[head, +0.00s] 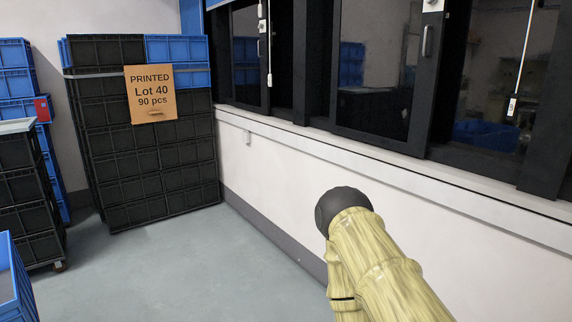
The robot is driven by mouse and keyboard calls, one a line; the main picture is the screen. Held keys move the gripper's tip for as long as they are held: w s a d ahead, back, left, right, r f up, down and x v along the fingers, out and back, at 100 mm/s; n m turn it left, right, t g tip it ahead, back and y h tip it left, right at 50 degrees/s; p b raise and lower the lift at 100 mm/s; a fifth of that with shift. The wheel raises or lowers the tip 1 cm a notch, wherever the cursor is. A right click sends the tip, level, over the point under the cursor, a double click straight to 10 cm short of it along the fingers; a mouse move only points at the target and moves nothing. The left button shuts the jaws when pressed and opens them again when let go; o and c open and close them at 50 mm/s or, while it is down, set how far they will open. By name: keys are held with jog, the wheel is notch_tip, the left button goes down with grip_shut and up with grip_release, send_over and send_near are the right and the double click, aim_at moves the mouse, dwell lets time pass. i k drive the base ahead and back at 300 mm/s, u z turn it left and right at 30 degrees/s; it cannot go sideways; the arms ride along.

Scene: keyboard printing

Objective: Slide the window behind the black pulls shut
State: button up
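A dark-framed sliding window runs along the right wall. White cords hang in front, with light end pulls at the left (269,80) and right (512,106). My arm shows below the sill; my gripper is not seen.
A white sill (400,172) runs under the window. Stacked black and blue crates (165,185) with a cardboard "PRINTED Lot 40" sign (150,94) stand at the left back. More crates (25,185) stand far left. Grey floor (190,265) is clear between.

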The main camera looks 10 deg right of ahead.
aim_at(386, 57)
jog(key=z, duration=0.3)
jog(key=i, duration=1.6)
jog(key=z, duration=0.25)
